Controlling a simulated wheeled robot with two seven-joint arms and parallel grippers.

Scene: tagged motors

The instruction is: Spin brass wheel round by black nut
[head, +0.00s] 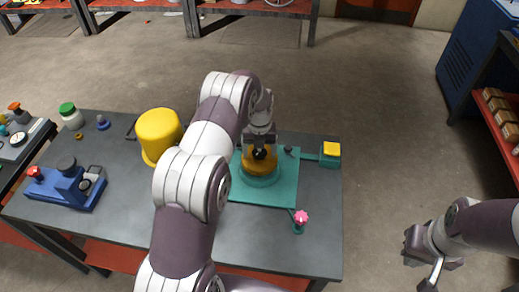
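The brass wheel (260,166) lies flat on a round teal base on a teal plate (268,194), on the table. The black nut (259,154) shows at the top of the wheel, just under my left gripper (261,147). My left gripper points down over the wheel, its fingertips at or very near the nut. The fingers are too small to tell whether they are shut on it. My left arm hides part of the plate's left side. My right gripper (422,272) is well away to the right, off the table, with its fingers apart and empty.
A teal arm with a yellow block (331,149) stands at the plate's right. A pink knob (300,217) is at its front. A yellow cylinder (158,133) and a blue device (66,186) stand to the left. The table's front right is clear.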

